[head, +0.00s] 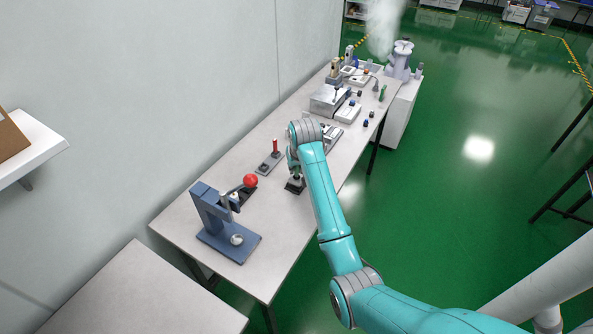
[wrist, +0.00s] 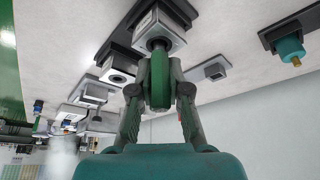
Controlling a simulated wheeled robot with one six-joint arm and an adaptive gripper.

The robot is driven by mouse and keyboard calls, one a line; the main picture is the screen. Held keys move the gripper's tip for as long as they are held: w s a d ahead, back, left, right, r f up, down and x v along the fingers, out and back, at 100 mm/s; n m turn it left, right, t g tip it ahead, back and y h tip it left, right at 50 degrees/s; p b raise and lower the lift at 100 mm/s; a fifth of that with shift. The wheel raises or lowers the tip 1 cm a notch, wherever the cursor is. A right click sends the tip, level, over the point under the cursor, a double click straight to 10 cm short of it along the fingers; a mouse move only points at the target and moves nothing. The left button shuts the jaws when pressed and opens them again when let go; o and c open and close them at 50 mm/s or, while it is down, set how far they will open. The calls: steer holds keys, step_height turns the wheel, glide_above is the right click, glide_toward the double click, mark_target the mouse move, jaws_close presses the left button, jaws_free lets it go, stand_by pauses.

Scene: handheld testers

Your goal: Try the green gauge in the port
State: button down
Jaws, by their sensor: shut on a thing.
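The green gauge (wrist: 160,82) is a handheld piece with a green body and a dark end. My gripper (wrist: 162,92) is shut on its green body in the wrist view. The gauge's dark end meets the face of a light grey block (wrist: 172,42) on a dark base, where the port appears to be. I cannot tell how deep it sits, and the opening itself is hidden. In the head view my gripper (head: 295,166) is over a small dark-based block (head: 295,186) at the table's right edge, with a little green showing.
A blue-grey press (head: 212,218) and a red ball (head: 250,180) stand nearer on the table (head: 185,208). A red upright handle (head: 275,146) stands left of my gripper. Several devices, including a grey box (head: 328,100), crowd the far end. The wall bounds the left.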

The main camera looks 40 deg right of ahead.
steer(key=shift+r, duration=3.1)
